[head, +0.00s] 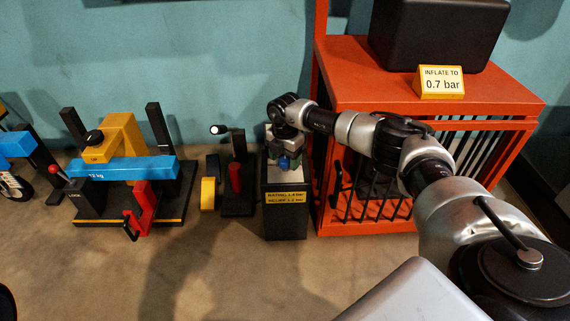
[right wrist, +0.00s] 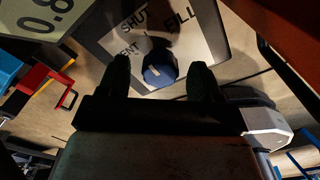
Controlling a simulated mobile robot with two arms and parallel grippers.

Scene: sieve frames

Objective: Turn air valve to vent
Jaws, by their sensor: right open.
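The air valve has a round blue knob (right wrist: 160,68) with a small pale mark, over a light plate (right wrist: 105,42) lettered SHUT, FILL and, partly covered, "ENT". In the head view the blue knob (head: 284,162) sits on top of a black pedestal (head: 286,222). My right gripper (right wrist: 159,80) is open, with one dark finger on each side of the knob. I cannot tell whether the fingers touch it. In the head view the right gripper (head: 285,152) points down over the pedestal top and hides part of the valve. My left gripper is not in view.
An orange bench (head: 400,100) with a barred cage stands right of the pedestal. On it are a black box (head: 435,35) and a yellow "INFLATE TO 0.7 bar" sign (head: 441,82). A black stand with a red handle (head: 236,178) is close on the left, beyond it a blue-yellow fixture (head: 120,165).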

